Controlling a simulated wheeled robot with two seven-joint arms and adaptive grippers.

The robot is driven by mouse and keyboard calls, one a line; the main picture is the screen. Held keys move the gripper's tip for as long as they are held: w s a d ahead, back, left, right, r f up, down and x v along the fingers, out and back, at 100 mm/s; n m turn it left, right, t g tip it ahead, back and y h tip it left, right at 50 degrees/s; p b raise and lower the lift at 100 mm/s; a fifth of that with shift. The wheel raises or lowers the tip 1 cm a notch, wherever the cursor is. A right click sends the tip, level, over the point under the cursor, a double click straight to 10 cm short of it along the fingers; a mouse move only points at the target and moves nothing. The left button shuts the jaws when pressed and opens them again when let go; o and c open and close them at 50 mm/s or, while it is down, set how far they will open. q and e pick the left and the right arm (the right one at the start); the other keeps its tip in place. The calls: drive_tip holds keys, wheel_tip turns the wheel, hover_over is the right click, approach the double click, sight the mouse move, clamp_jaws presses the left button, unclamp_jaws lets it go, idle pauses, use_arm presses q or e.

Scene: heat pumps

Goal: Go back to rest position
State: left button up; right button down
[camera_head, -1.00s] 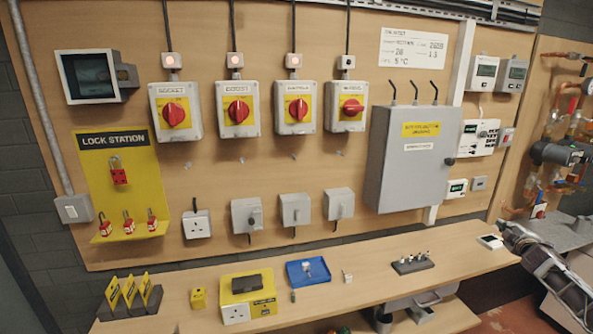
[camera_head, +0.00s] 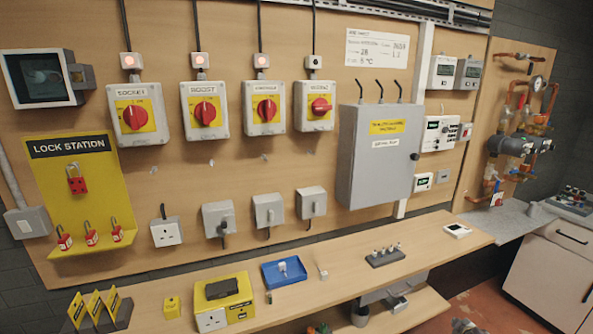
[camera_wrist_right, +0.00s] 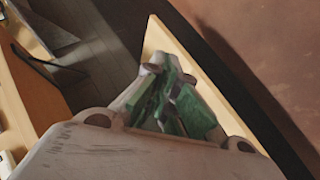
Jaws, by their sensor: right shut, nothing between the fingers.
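My right gripper (camera_wrist_right: 160,80) shows in the right wrist view, with its fingers drawn together and nothing held. Green parts show around the fingers. A wooden surface with a pale edge (camera_wrist_right: 150,45) and a brown surface (camera_wrist_right: 255,45) lie beyond it. In the head view neither of my grippers shows. The wooden bench (camera_head: 340,290) and the board of switches stand clear of my arms there.
The bench carries a blue tray (camera_head: 270,280), a yellow socket box (camera_head: 240,285), and a grey block with small pegs (camera_head: 384,260). A grey cabinet (camera_head: 350,160) and a yellow lock station (camera_head: 50,180) hang on the board. Floor (camera_head: 490,300) shows at lower right.

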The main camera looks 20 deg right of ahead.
drive_tip(key=s+a+f+g+y, duration=0.2)
drive_tip(key=s+a+f, duration=1)
drive_tip(key=a+f, duration=0.4)
drive_tip(key=s+a+f+g+y, duration=0.2)
drive_tip(key=s+a+f, duration=1.05)
drive_tip(key=a, duration=0.45)
drive_tip(key=s+a+f+g+y, duration=0.1)
drive_tip(key=s+a+f, duration=0.1)
drive_tip(key=s+a, duration=0.5)
drive_tip(key=s+a+f+m+g+y, duration=0.1)
drive_tip(key=s+a+f+y, duration=0.1)
drive_tip(key=s+a, duration=0.6)
drive_tip(key=shift+s+a+f+g, duration=0.3)
drive_tip(key=shift+a+f, duration=0.35)
drive_tip(key=shift+a, duration=2.55)
